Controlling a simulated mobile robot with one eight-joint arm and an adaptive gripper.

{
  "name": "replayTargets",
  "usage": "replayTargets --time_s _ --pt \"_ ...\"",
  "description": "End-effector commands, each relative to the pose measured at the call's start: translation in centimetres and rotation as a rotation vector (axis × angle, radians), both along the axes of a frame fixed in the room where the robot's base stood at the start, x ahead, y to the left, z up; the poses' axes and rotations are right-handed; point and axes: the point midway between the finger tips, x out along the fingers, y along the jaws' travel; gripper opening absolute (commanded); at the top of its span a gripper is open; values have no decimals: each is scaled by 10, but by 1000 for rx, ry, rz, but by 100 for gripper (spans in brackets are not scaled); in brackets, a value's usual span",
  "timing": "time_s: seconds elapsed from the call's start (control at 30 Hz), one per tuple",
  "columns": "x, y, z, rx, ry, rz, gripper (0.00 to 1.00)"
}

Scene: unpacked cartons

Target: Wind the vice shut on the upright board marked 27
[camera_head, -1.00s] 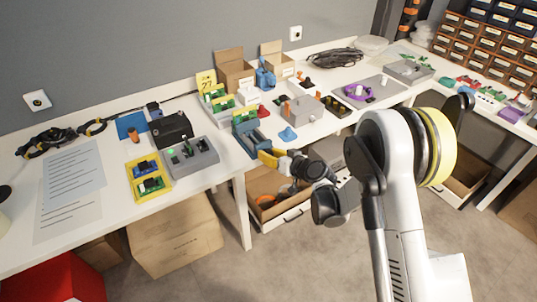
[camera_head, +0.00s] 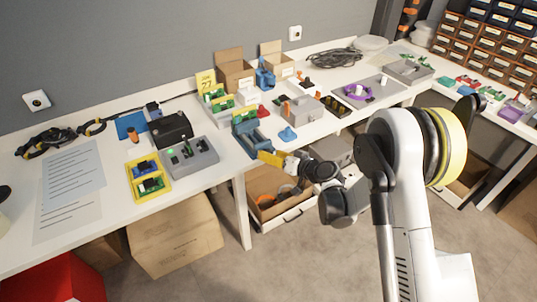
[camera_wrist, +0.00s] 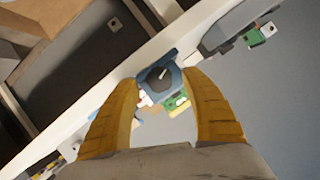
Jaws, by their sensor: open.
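The blue vice (camera_head: 250,138) stands at the front edge of the white table. A green board (camera_head: 244,116) stands upright at its jaws; I cannot read a number on the board. A yellow card marked 27 (camera_head: 206,82) stands behind it. In the wrist view the vice (camera_wrist: 172,68) shows its end face with a dark round knob (camera_wrist: 154,80) and a pale bar across it. My gripper (camera_head: 264,155) has yellow fingers and is just in front of the vice. In the wrist view my gripper (camera_wrist: 160,84) is open, its fingertips on either side of the knob; contact is unclear.
A grey box with a green light (camera_head: 190,160) and a yellow tray (camera_head: 150,188) of green boards stand left of the vice. A blue piece (camera_head: 288,134) and a grey box (camera_head: 303,107) are to the right.

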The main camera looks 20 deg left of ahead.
Motion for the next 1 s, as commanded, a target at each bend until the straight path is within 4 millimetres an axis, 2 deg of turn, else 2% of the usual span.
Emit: replayTargets --time_s 0.3,0.43,0.63,1.0 --pt "-32 -59 24 0 0 -4 55" --pt "-42 -75 31 -1 0 -3 55" --pt "-48 -85 36 0 -1 -1 55" --pt "-49 -85 36 0 -1 -1 55"
